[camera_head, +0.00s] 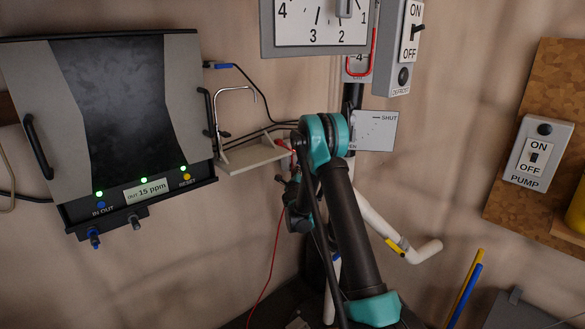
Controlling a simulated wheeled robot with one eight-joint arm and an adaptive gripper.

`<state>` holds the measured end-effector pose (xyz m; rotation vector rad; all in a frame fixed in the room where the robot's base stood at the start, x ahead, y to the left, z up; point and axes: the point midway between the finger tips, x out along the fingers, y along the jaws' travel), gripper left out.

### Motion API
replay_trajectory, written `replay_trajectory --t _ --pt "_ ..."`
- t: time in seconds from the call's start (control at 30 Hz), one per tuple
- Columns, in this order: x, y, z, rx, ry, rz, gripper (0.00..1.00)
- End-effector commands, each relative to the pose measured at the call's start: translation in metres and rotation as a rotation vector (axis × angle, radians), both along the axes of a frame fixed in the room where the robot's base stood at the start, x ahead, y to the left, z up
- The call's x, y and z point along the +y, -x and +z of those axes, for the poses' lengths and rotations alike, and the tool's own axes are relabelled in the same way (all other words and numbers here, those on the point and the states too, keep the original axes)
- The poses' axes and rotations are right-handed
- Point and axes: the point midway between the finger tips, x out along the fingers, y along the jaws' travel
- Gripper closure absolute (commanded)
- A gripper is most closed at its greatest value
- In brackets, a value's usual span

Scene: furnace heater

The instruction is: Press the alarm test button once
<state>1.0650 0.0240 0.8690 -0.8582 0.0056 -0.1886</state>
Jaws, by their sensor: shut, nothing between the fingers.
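No label reading alarm test can be made out in the head view. A dark box unit (115,120) on the left wall has a front strip with a blue button (101,205) marked IN OUT, a yellow button (187,177) marked RESET and green lights above them. My gripper (281,184) is small and dark, mostly hidden by my arm, to the right of the box unit and below a small shelf. It looks shut and empty, and apart from the box unit's buttons. Its exact fingertips are hard to make out.
A white shelf (250,158) with a bent metal tube juts from the wall. A grey switch box (400,45) marked DEFROST and a dial (320,30) hang above. A PUMP switch (538,153) is on a cork board at right. A white pipe (378,222) lies behind my arm.

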Motion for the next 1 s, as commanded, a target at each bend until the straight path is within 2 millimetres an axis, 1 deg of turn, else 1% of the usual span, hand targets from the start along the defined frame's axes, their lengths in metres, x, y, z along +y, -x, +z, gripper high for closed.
replay_trajectory --t 0.17,0.7,1.0 --pt "-0.003 0.003 0.0 0.0 0.0 0.0 1.0" --pt "-0.029 0.039 0.0 0.001 0.0 -0.001 1.0" --pt "-0.03 0.04 0.0 0.0 0.0 0.0 1.0"
